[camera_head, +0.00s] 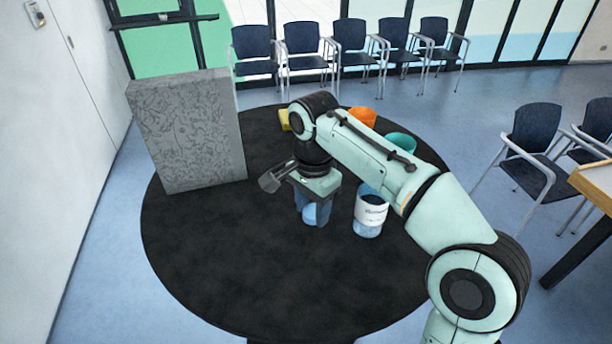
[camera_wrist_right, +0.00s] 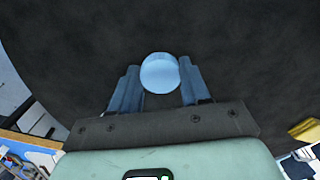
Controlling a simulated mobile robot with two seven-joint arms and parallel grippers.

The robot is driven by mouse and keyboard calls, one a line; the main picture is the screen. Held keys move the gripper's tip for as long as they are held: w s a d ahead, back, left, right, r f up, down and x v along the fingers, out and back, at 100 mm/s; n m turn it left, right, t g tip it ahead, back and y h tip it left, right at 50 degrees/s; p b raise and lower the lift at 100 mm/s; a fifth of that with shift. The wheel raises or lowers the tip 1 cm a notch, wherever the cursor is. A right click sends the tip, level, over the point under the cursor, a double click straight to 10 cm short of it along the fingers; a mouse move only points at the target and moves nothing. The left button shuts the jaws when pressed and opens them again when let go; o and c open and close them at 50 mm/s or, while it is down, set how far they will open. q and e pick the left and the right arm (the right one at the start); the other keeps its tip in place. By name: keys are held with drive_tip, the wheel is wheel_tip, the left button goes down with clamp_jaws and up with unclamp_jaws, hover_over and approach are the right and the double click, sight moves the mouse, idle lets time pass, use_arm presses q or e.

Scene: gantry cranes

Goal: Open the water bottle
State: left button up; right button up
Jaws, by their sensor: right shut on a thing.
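My right gripper (camera_head: 316,214) points down over the round black table, its blue fingers shut on a light blue round thing (camera_head: 318,213). In the right wrist view this thing shows as a smooth pale blue disc (camera_wrist_right: 160,73) between the fingertips; it looks like a bottle cap. What lies under it is hidden. A clear container with a white label and bluish lower part (camera_head: 370,212), possibly the water bottle, stands upright just right of the gripper, apart from it. Its top looks open and dark, partly close behind my arm. My left gripper is not in view.
A tall grey patterned block (camera_head: 190,130) stands at the table's left. An orange cup (camera_head: 362,115), a teal cup (camera_head: 400,140) and a yellow thing (camera_head: 285,118) are at the back, partly behind my arm. The black table's front (camera_head: 270,270) is clear. Blue chairs (camera_head: 352,42) line the windows.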

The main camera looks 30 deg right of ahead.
sight(312, 212)
drive_tip(key=o, duration=1.2)
drive_tip(key=shift+c, duration=0.2)
wheel_tip(312, 212, up, 7)
drive_tip(key=shift+r, duration=0.25)
